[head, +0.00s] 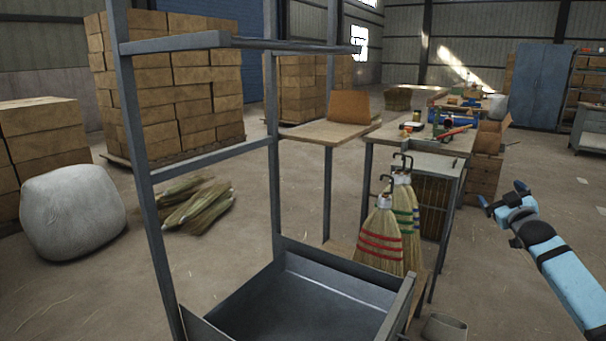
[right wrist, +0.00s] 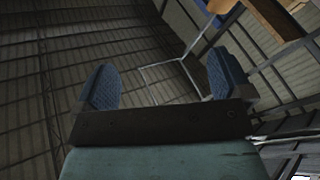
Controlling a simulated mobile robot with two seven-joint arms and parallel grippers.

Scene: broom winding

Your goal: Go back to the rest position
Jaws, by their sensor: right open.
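My right gripper (head: 502,197) is at the right of the head view, at the end of its light blue arm, raised over open floor and apart from everything. In the right wrist view its two blue finger pads (right wrist: 165,85) stand wide apart with nothing between them. My left gripper is not in view.
A grey metal frame with a tray (head: 300,290) stands close in front. A workbench (head: 425,140) carries tools and jars. A white sack (head: 72,210) and straw bundles (head: 197,208) lie at left. Stacked boxes (head: 160,90) stand behind.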

